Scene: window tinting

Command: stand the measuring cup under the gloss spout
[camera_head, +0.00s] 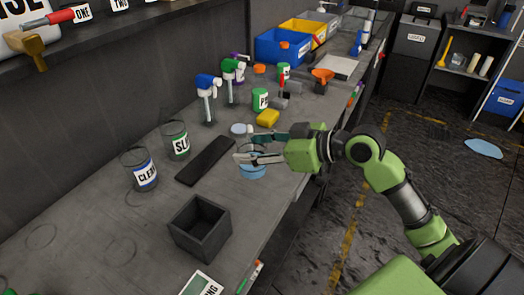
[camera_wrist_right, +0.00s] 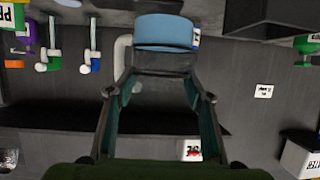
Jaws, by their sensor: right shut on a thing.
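The measuring cup appears to be the small round vessel with a light blue part (camera_head: 252,172) at my right gripper (camera_head: 246,146), above the bench's front side. The right fingers are closed around its sides. In the right wrist view its blue part (camera_wrist_right: 165,32) shows beyond the fingertips (camera_wrist_right: 158,88), with a pale curved piece, perhaps a handle, beside it. Whether it touches the bench I cannot tell. No spout labelled gloss can be read. A brass tap (camera_head: 30,50) with a red handle hangs at upper left, under a tank ending in "NSE". My left gripper is not in view.
A dark open box (camera_head: 200,228), a black flat mat (camera_head: 206,160), and jars labelled "CLEAR" (camera_head: 140,172) and "SL" (camera_head: 176,140) stand nearby. Spray bottles (camera_head: 207,95) and a yellow sponge (camera_head: 268,118) are further back.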

